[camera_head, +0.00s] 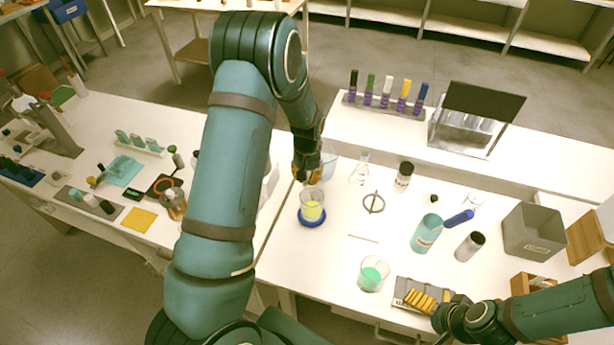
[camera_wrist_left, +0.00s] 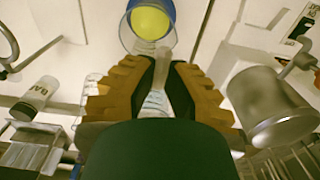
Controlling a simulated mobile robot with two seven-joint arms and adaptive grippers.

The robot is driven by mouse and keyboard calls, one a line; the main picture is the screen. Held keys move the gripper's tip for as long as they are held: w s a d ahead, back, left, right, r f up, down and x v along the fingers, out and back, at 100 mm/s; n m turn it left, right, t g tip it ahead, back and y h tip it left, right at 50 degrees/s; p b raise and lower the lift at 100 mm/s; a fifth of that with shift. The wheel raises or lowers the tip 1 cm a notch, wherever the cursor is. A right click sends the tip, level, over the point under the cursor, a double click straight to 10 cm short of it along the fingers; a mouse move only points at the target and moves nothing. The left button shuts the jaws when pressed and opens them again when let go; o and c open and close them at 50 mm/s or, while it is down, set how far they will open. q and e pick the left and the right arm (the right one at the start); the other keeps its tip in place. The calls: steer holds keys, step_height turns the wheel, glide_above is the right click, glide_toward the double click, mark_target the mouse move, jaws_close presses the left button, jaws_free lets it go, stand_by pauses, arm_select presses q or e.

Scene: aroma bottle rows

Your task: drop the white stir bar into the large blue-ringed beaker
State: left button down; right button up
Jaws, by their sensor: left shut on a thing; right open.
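The blue-ringed beaker (camera_head: 312,208) holds yellow liquid and stands upright on the table, with a blue ring around its base. It also shows at the top of the left wrist view (camera_wrist_left: 150,22). My left gripper (camera_head: 308,173) is above and just behind it in the head view. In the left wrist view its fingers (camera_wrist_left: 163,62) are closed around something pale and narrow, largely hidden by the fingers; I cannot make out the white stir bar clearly. My right gripper (camera_head: 452,312) is open at the lower right, beside a grey tray of yellow pieces (camera_head: 422,298).
A clear beaker (camera_head: 329,165) stands close behind my left gripper. A conical flask (camera_head: 360,170), a ring stand (camera_head: 374,203) and a thin pale rod (camera_head: 363,239) are to the right. A green-liquid beaker (camera_head: 373,274) and teal bottle (camera_head: 426,235) stand nearer the right arm.

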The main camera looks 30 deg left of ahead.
steer(key=shift+w+f+b, duration=0.1)
steer(key=shift+f+b, duration=1.7)
steer(key=shift+f, duration=0.35)
arm_select(q)
step_height(320, 180, down, 6)
steer(key=shift+r, duration=0.15)
steer(key=c, duration=1)
jaws_free()
step_height(320, 180, up, 12)
steer(key=shift+r, duration=0.1)
